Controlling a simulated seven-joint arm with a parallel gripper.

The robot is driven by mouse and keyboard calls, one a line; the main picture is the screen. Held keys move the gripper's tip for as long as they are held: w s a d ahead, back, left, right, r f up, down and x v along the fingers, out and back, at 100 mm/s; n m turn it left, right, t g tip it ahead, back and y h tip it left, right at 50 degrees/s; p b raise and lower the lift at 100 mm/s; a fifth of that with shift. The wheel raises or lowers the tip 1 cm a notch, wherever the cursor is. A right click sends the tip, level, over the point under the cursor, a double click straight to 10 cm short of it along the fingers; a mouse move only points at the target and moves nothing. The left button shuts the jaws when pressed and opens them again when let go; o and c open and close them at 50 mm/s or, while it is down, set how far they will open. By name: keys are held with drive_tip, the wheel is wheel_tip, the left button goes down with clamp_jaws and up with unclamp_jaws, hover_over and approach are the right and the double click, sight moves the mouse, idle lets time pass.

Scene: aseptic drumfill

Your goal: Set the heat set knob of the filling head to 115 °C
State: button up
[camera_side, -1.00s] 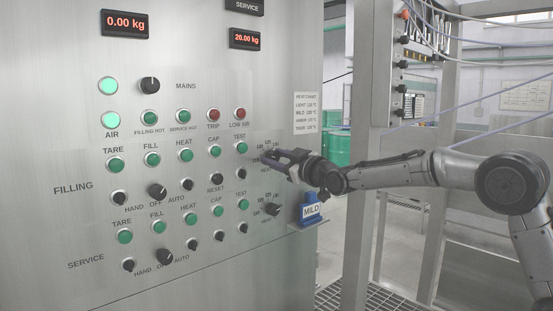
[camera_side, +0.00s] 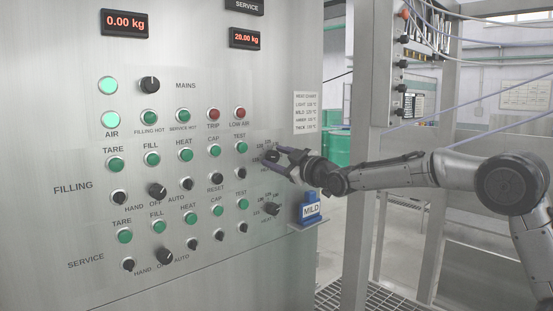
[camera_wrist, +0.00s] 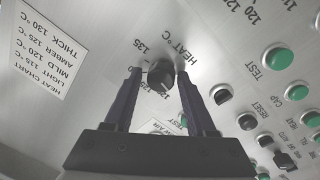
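The filling head's heat set knob (camera_side: 270,157) is black and sits on the panel at the right end of the FILLING rows. In the wrist view the knob (camera_wrist: 160,74) shows between my two fingers, with "HEAT °C" and scale numbers around it. I cannot tell which number its pointer marks. My gripper (camera_side: 277,158) is open at the knob, with one finger on each side and a visible gap to it in the wrist view (camera_wrist: 159,73). The fingers hide part of the scale.
A similar SERVICE heat knob (camera_side: 272,209) sits below. The heat chart (camera_side: 306,112) hangs at the right and reads MILD 120 °C. A blue MILD container (camera_side: 311,208) stands on a small shelf under my gripper. Green TEST button (camera_side: 241,146) is close on the left.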

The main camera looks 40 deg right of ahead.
drive_tip(key=shift+o, duration=0.8)
drive_tip(key=shift+s, duration=0.1)
drive_tip(key=s+a, duration=0.1)
drive_tip(key=s, duration=1.2)
drive_tip(key=shift+s+f, duration=0.3)
drive_tip(key=shift+f, duration=0.1)
drive_tip(key=s+a+r, duration=0.2)
drive_tip(key=s+a, duration=0.1)
drive_tip(key=s, duration=0.6)
drive_tip(key=s+a+f+m+g+y, duration=0.1)
drive_tip(key=s+f+m+g, duration=0.5)
drive_tip(key=s+f+g, duration=0.7)
drive_tip(key=s+f, duration=1)
drive_tip(key=shift+a+f, duration=0.15)
drive_tip(key=shift+f, duration=0.05)
